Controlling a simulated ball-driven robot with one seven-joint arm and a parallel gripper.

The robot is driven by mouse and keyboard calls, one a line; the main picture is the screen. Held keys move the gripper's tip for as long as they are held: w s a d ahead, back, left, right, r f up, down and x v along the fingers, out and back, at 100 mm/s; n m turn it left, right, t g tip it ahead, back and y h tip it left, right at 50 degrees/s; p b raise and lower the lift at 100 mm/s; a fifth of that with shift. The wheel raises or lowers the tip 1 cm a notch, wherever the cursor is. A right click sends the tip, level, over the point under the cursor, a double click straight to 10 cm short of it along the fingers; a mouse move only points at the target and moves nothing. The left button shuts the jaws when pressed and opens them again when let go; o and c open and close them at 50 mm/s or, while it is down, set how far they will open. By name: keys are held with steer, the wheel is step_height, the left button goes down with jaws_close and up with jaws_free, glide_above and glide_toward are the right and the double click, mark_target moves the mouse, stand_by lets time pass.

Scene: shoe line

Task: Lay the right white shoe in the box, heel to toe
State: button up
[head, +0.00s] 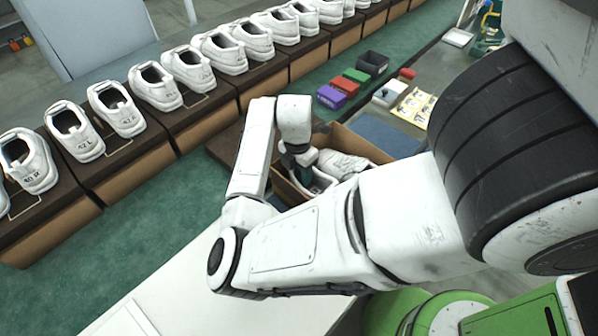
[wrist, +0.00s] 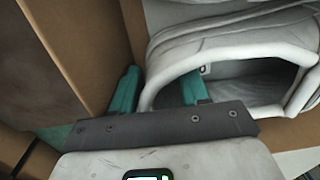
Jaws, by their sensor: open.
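An open cardboard box (head: 372,147) stands on the table, partly hidden by my arm. A white shoe (head: 345,164) lies inside it, and more white shows beside it near my gripper (head: 300,165). In the wrist view a white shoe (wrist: 228,62) fills the right side, its dark opening facing up. My gripper (wrist: 158,90) is down in the box with its two teal fingers apart. One finger is outside the shoe's collar, beside the box wall (wrist: 88,40); the other is at the inside of the opening. The collar's rim lies between them. I cannot tell whether they touch it.
A row of white shoes (head: 190,68) stands on a dark shelf (head: 210,112) across the green floor. Small purple (head: 331,97), green (head: 356,76) and black (head: 372,62) bins stand behind the box. A yellow sheet (head: 414,107) lies to the right. The white tabletop (head: 215,300) in front is mostly clear.

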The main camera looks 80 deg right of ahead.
steer(key=shift+w, duration=0.15)
step_height(320, 180, up, 11)
steer(key=shift+w+d+f+p, duration=0.1)
steer(key=shift+d+p, duration=0.05)
steer(key=shift+p, duration=0.25)
